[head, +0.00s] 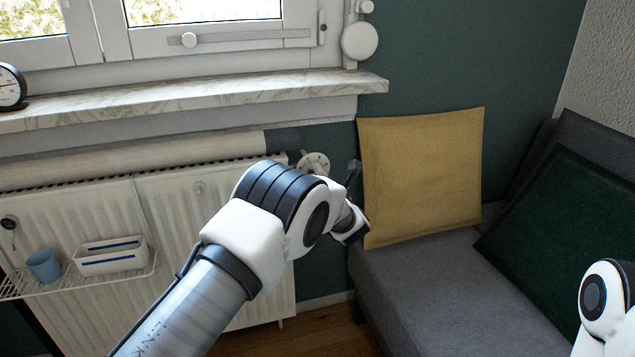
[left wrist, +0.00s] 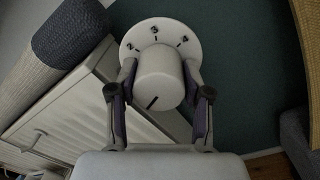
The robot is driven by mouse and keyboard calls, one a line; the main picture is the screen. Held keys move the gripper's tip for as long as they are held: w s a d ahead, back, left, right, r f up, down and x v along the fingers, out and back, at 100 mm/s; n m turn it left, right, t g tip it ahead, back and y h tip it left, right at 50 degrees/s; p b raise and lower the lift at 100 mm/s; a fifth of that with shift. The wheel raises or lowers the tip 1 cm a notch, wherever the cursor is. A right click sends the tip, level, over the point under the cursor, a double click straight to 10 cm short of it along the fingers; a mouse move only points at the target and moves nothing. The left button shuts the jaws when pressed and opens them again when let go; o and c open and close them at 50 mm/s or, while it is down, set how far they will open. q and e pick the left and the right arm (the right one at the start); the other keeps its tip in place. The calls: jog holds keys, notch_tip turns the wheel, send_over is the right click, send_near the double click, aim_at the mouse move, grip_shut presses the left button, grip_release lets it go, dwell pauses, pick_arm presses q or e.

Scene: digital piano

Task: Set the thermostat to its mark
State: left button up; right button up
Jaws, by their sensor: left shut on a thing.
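The thermostat is a white round knob (left wrist: 158,75) in front of a white disc (left wrist: 132,40) with several small dark symbols and ticks along its upper part. A short dark line on the knob's face points to the lower left in the left wrist view. My left gripper (left wrist: 159,88) has one finger on each side of the knob and is shut on it. In the head view the thermostat's disc (head: 315,161) shows at the radiator's right end, with the knob mostly hidden behind my left arm. My right gripper is out of view.
A white radiator (head: 165,220) is under the marble windowsill (head: 230,92). A wire shelf (head: 150,268) holds a blue cup (head: 43,266) and a white box (head: 110,262). A grey sofa (head: 430,285) with a yellow cushion (head: 425,175) stands close to the right.

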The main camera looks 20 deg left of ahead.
pick_arm(q)
jog(key=shift+f+n+b, duration=0.15)
jog(key=shift+n+b, duration=0.3)
jog(key=shift+n, duration=0.45)
jog(key=o, duration=1.2)
jog(key=shift+c, duration=0.2)
jog(key=v, duration=0.7)
jog(key=shift+s+d, duration=0.15)
jog(key=shift+d, duration=0.05)
